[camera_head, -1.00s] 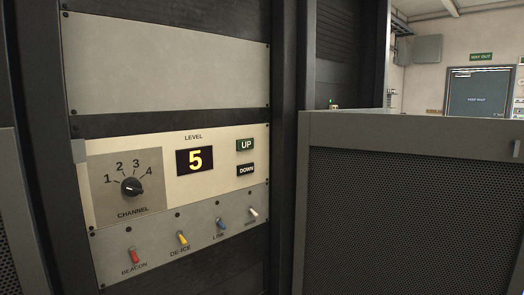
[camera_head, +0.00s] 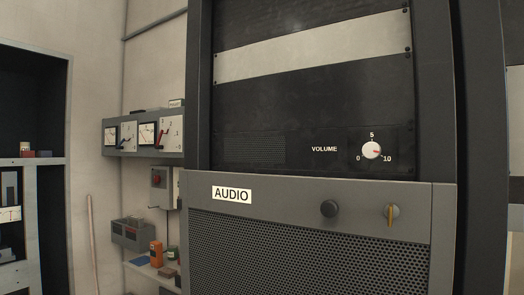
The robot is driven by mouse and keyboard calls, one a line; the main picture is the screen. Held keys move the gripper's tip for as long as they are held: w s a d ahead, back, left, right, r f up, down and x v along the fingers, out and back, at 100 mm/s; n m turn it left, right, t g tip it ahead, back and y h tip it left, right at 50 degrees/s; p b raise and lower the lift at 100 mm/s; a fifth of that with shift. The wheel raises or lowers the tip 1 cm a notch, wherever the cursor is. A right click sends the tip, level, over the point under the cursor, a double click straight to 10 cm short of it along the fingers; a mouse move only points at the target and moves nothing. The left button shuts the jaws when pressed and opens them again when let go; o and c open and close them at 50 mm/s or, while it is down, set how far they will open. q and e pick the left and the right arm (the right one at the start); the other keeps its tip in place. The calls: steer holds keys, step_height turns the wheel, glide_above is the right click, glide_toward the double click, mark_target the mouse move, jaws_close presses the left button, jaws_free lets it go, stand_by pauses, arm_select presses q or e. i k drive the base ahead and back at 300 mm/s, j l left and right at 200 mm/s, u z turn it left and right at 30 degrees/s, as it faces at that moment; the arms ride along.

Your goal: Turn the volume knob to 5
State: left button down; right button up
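The volume knob (camera_head: 371,150) is a small round white knob on the black panel of the audio rack, right of the word VOLUME. Its scale shows 0 at lower left, 5 at the top and 10 at lower right. A red mark on the knob appears to point right, towards the 10 side and away from the 5; its exact setting is too small to read. Neither of my grippers is in view, and nothing touches the knob.
At left are a meter box (camera_head: 145,132) on the wall and a shelf with small boxes.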

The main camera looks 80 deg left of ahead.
mark_target(371, 150)
steer(key=u, duration=2.2)
